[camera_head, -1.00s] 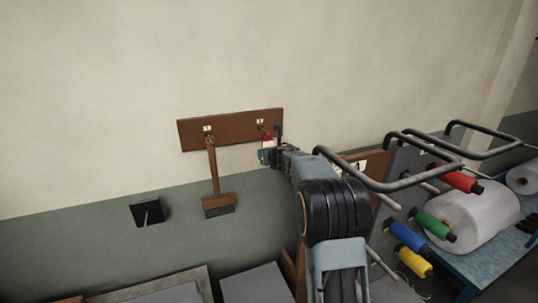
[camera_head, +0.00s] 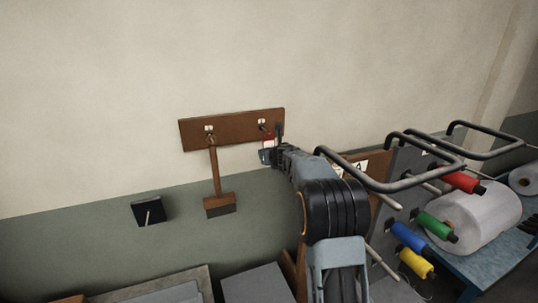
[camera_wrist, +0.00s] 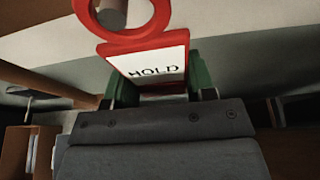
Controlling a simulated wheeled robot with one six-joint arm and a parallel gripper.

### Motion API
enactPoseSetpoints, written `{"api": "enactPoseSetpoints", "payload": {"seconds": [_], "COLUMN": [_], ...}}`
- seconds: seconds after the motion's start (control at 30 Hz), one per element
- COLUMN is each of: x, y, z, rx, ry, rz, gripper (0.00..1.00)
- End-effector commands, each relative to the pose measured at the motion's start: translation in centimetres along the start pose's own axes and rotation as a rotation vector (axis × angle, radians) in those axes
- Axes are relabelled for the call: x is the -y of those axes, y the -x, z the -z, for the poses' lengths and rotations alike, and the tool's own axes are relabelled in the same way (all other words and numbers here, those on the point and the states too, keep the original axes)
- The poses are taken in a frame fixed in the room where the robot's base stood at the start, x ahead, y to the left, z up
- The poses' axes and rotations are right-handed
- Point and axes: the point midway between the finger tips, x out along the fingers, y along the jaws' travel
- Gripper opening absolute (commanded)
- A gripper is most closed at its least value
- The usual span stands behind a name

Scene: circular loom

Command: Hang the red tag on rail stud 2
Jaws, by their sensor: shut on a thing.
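The red tag (camera_wrist: 180,87) has a white face reading HOLD and a red ring at its top. My gripper (camera_wrist: 160,92) is shut on the tag's lower part, its green-padded fingers on either side. In the wrist view a round stud end (camera_wrist: 112,14) shows inside the ring's opening; I cannot tell how far the ring is over it. In the head view my gripper (camera_head: 270,156) is at the right end of the brown rail (camera_head: 236,128), with the small red tag (camera_head: 268,142) just below the right stud (camera_head: 263,126). The stud numbers are too small to read surely.
A wooden brush (camera_head: 219,190) hangs from the left stud. A black wall bracket (camera_head: 150,210) with a peg is lower left. Bent dark bars (camera_head: 400,170) and coloured spools (camera_head: 408,237) stand close right of my arm. The wall above the rail is clear.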

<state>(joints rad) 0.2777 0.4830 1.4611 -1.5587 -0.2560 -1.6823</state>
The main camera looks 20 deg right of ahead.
Motion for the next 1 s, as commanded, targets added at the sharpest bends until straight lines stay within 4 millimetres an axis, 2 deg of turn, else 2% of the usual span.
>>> {"api": "enactPoseSetpoints", "payload": {"seconds": [0.3,0.33,0.63,0.87,1.0], "x": [0.00,0.00,0.00,0.01,0.05], "y": [-0.09,-0.09,-0.07,0.00,0.88], "z": [0.27,0.28,0.21,0.20,0.25], "rx": [-0.002,-0.003,-0.001,-0.001,0.001], "ry": [0.000,0.000,0.000,0.000,0.001], "rz": [0.000,0.000,0.000,0.000,0.001], "gripper": [0.22,0.52,0.80,0.80,0.80]}}
